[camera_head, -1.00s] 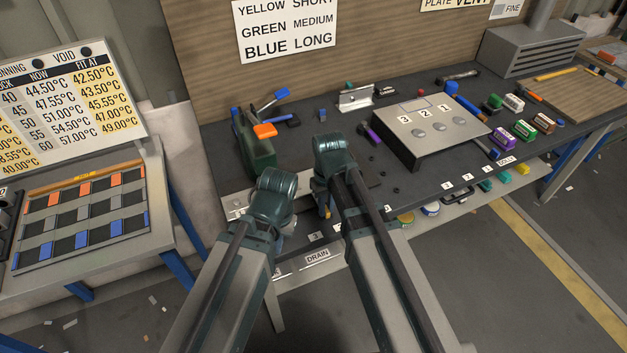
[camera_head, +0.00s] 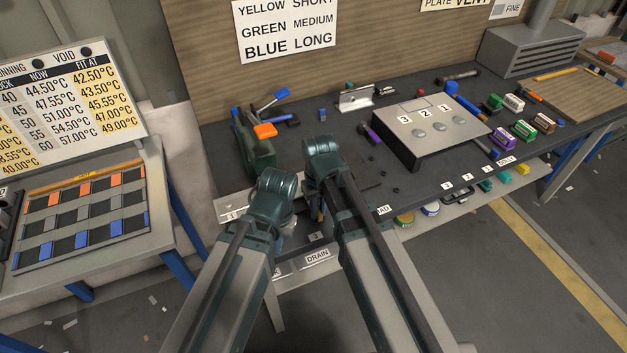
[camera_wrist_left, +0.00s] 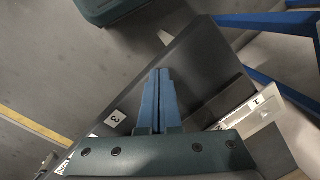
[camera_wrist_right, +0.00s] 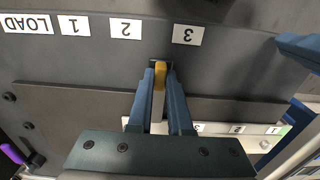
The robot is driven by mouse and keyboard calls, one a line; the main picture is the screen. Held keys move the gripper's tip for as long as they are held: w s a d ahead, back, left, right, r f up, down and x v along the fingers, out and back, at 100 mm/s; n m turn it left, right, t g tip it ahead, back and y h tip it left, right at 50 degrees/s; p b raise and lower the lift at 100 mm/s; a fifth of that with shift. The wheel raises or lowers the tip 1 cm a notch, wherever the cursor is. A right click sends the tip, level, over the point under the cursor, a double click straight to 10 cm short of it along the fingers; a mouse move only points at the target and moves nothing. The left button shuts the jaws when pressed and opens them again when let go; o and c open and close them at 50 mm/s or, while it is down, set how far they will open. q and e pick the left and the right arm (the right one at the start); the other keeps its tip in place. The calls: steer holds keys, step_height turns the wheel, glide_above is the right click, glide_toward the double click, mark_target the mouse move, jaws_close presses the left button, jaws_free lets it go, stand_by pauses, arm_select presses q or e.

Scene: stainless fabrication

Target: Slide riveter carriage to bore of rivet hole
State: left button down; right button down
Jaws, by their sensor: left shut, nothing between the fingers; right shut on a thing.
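My right gripper (camera_wrist_right: 158,72) is shut on an upright yellow tab (camera_wrist_right: 160,78) rising from a small dark block, which I take to be the riveter carriage. The tab is just beside the "3" label (camera_wrist_right: 187,35) in the right wrist view, with labels "2", "1" and "LOAD" running left of it. The rivet hole's bore is not visible; the wrist and fingers cover that area.
A sloped rack (camera_head: 80,210) is at left. My wrists are close together.

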steer(key=shift+s+a, duration=0.1)
steer(key=shift+a, duration=0.1)
steer(key=shift+s+a, duration=0.25)
steer(key=shift+a, duration=0.35)
steer(key=shift+s+a, duration=0.2)
steer(key=shift+a, duration=0.4)
steer(key=c, duration=0.6)
jaws_free()
steer(key=shift+c, duration=0.2)
arm_select(q)
step_height(320, 180, up, 6)
steer(key=p, duration=0.6)
arm_select(e)
step_height(320, 180, up, 6)
